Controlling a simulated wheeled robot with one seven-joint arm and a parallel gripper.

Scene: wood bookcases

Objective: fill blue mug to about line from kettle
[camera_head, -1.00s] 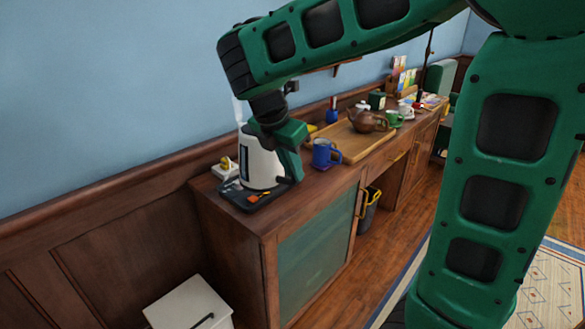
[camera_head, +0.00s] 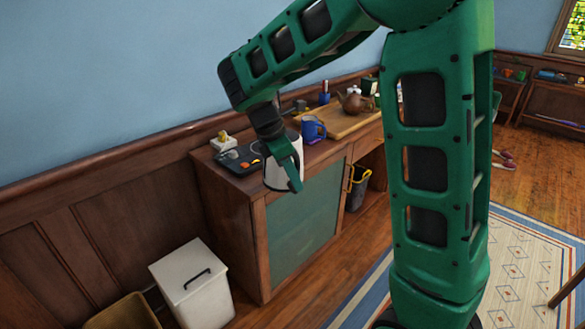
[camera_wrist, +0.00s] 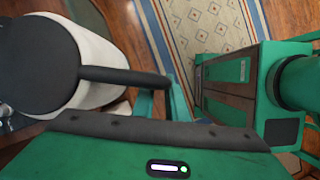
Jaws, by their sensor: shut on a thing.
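The white kettle (camera_head: 273,174) is off its black base (camera_head: 236,158) and hangs in front of the cabinet's front edge, looking about upright. My gripper (camera_head: 293,172) is shut on its handle and covers part of its body. In the wrist view the kettle's dark lid (camera_wrist: 38,62) and dark handle (camera_wrist: 125,77) show, with my gripper (camera_wrist: 153,100) at the handle's end. The blue mug (camera_head: 313,129) stands on the cabinet top, behind and right of the kettle. Its inside, any line and its water level cannot be seen.
A wooden tray (camera_head: 345,127) with a brown teapot (camera_head: 354,102) is right of the mug. A white socket with a yellow plug (camera_head: 223,141) is behind the kettle base. A white lidded bin (camera_head: 190,284) stands on the floor. The space before the cabinet is open.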

